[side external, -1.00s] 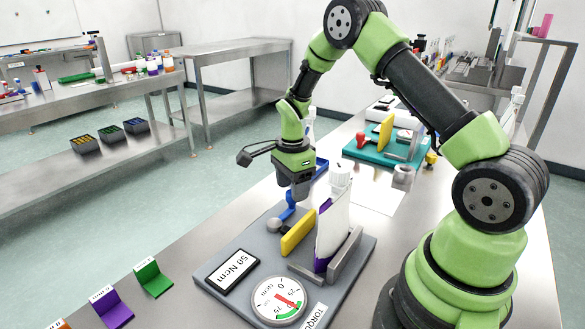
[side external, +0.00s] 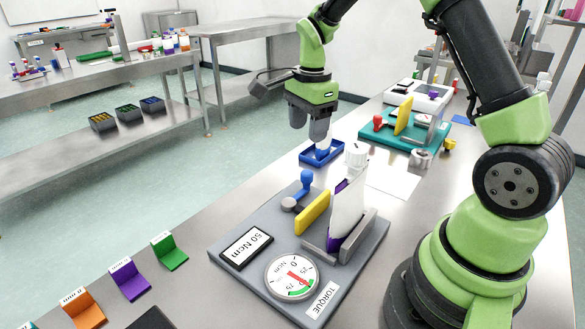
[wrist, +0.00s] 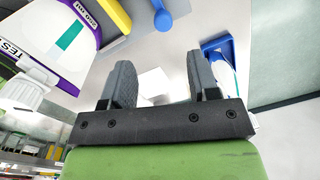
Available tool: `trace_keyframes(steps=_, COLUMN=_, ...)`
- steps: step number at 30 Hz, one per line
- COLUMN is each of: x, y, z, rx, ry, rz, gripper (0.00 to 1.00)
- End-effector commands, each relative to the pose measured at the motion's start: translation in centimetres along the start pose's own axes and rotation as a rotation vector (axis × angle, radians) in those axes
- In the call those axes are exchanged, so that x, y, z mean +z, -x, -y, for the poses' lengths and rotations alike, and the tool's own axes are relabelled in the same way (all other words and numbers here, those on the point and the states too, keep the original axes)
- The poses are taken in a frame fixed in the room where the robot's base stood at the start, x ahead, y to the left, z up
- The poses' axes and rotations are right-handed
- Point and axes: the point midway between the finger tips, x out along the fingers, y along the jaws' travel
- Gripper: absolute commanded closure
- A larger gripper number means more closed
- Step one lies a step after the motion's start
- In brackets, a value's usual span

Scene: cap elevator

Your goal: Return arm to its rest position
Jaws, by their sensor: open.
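My gripper (side external: 309,128) hangs in the air above and behind the torque fixture, over the blue tray (side external: 321,153) in the side view. In the wrist view my gripper (wrist: 160,90) has its two dark fingers apart with nothing between them. The grey torque fixture (side external: 235,224) stands on the bench. It carries a dial, a yellow plate (side external: 313,213), a blue-knobbed lever (side external: 306,180) and a white-capped bottle (side external: 349,205) with white and purple sides, upright in the clamp. The bottle also shows in the wrist view (wrist: 55,42).
A teal fixture (side external: 380,130) with a red knob and yellow plate sits farther back on the bench. A grey metal part (side external: 420,158) stands beside a white sheet (side external: 392,181). Green, purple and orange stands (side external: 129,281) line the front left. Space above the bench is clear.

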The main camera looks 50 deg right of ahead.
Motion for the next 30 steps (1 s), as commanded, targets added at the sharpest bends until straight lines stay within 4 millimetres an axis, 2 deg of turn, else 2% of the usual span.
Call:
trace_keyframes(steps=1, x=0.7, y=1.8, z=-0.6, rx=-0.035, ry=0.069, rz=0.009, gripper=0.45)
trace_keyframes(steps=6, x=3.1, y=7.7, z=-4.1, rx=-0.165, ry=0.388, rz=0.029, gripper=0.45)
trace_keyframes(steps=9, x=4.2, y=10.5, z=-6.8, rx=-0.249, ry=0.585, rz=0.03, gripper=0.45)
trace_keyframes(steps=13, x=5.3, y=13.1, z=-10.8, rx=-0.361, ry=0.836, rz=0.016, gripper=0.45)
trace_keyframes(steps=16, x=5.9, y=14.4, z=-14.0, rx=-0.45, ry=1.026, rz=-0.008, gripper=0.45)
trace_keyframes(steps=21, x=6.2, y=15.0, z=-18.3, rx=-0.578, ry=1.291, rz=-0.062, gripper=0.45)
trace_keyframes(steps=25, x=6.3, y=14.9, z=-20.1, rx=-0.637, ry=1.411, rz=-0.094, gripper=0.45)
trace_keyframes(steps=30, x=6.3, y=14.8, z=-20.8, rx=-0.661, ry=1.465, rz=-0.11, gripper=0.45)
